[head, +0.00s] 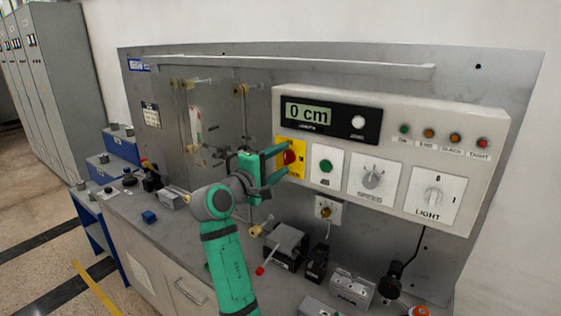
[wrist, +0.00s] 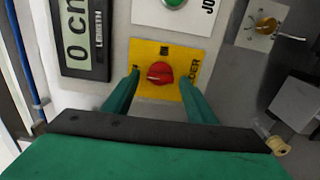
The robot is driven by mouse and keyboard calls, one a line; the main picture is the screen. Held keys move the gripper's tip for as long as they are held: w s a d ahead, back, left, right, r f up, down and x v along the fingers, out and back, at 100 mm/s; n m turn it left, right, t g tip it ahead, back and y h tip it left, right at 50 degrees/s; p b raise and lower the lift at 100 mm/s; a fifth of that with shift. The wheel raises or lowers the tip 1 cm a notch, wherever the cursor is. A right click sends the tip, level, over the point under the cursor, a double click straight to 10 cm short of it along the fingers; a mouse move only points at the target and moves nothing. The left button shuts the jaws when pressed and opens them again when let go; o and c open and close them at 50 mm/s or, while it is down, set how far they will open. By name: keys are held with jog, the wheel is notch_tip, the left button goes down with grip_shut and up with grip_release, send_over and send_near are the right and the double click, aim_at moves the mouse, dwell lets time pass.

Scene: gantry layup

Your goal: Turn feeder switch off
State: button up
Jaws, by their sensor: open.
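The feeder switch is a red knob (head: 290,157) on a yellow plate (head: 284,146), at the left end of the pale control panel. In the wrist view the red knob (wrist: 160,73) sits in the middle of the yellow plate (wrist: 148,54), whose printed label is partly hidden and ends in "DER". My gripper (head: 284,160) is open, with its green fingers pointing at the plate. In the wrist view my gripper (wrist: 160,80) has one finger on each side of the knob. I cannot tell whether the fingers touch it.
Right of the switch are a green button (head: 326,166), a speed dial (head: 372,177) and a light switch (head: 433,197). A display (head: 308,112) reading 0 cm is above. A small box with a yellow knob (head: 327,211) hangs below. Metal devices (head: 286,243) stand on the bench.

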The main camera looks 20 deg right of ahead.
jog(key=v, duration=1)
jog(key=shift+s+a, duration=0.2)
jog(key=shift+a, duration=0.05)
jog(key=s+a+f+n+t+y, duration=0.1)
jog(key=s+a+f+y, duration=0.15)
jog(key=f, duration=0.85)
jog(key=s+a+f+t+y, duration=0.1)
jog(key=a+f+t+y, duration=0.15)
jog(key=f, duration=0.85)
jog(key=s+a+f+n+y, duration=0.1)
jog(key=s+a+f+y, duration=0.15)
jog(key=f, duration=0.75)
jog(key=s+a+f+y, duration=0.3)
jog(key=s+a+f, duration=0.1)
jog(key=s+f, duration=0.45)
jog(key=s+a+f+m+y, duration=0.15)
jog(key=s+f, duration=0.25)
jog(key=s, duration=0.5)
jog(key=s+a+f+m+y, duration=0.1)
jog(key=s+a+f+m, duration=0.2)
jog(key=s, duration=0.6)
jog(key=s+r+m, duration=0.2)
jog(key=s, duration=0.7)
jog(key=s+d+r+m+y, duration=0.1)
jog(key=s+r+m, duration=0.2)
jog(key=s, duration=0.7)
jog(key=shift+d+r+t, duration=0.2)
jog(key=shift+d+t, duration=0.05)
jog(key=shift+t, duration=0.2)
